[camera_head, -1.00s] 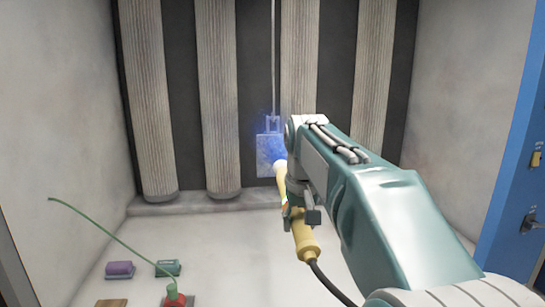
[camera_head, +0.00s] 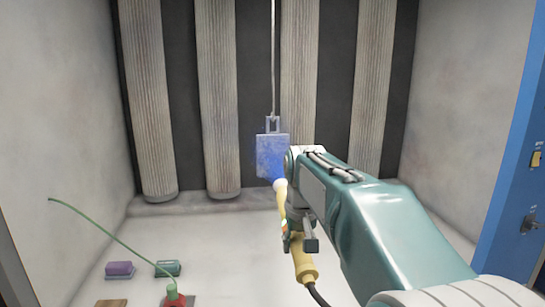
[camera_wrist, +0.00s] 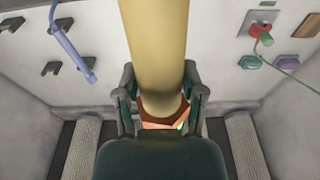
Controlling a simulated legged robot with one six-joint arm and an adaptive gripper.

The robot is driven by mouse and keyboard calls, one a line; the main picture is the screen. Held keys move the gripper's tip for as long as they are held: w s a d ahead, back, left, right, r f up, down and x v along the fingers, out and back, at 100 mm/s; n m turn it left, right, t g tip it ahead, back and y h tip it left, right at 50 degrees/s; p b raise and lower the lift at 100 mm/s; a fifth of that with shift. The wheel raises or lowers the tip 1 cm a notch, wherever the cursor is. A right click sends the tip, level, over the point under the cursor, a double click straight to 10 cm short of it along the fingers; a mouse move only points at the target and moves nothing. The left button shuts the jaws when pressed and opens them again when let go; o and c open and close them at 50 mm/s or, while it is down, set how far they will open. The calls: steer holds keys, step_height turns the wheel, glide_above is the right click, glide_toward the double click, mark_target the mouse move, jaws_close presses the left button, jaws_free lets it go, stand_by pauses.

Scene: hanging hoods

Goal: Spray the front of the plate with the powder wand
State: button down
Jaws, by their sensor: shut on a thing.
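The plate (camera_head: 272,157) is a small rectangle hanging from a thin rod at the back of the booth in the head view. Its front looks blue-grey, with a brighter blue patch low down near the wand tip. The yellow powder wand (camera_head: 304,263) has a pale round tip (camera_head: 279,185), which appears just below the plate's lower edge; the gap in depth is unclear. My gripper (camera_head: 290,236) is shut around the wand. In the wrist view, the dark fingers of my gripper (camera_wrist: 160,82) flank the thick yellow wand (camera_wrist: 160,40). The plate is not visible there.
Pleated filter columns (camera_head: 218,100) line the dark back wall. A purple block (camera_head: 119,269), a green block (camera_head: 167,268) and a red item (camera_head: 175,299) with a green hose sit lower left. A blue panel (camera_head: 520,170) stands at right. A blue-grey tube (camera_wrist: 73,50) hangs in the wrist view.

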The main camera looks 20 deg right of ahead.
steer(key=shift+f, duration=0.25)
steer(key=shift+r, duration=3.05)
steer(key=s+a, duration=0.2)
steer(key=s, duration=0.7)
steer(key=shift+s+a, duration=0.3)
steer(key=shift+a, duration=0.1)
steer(key=shift+f, duration=0.1)
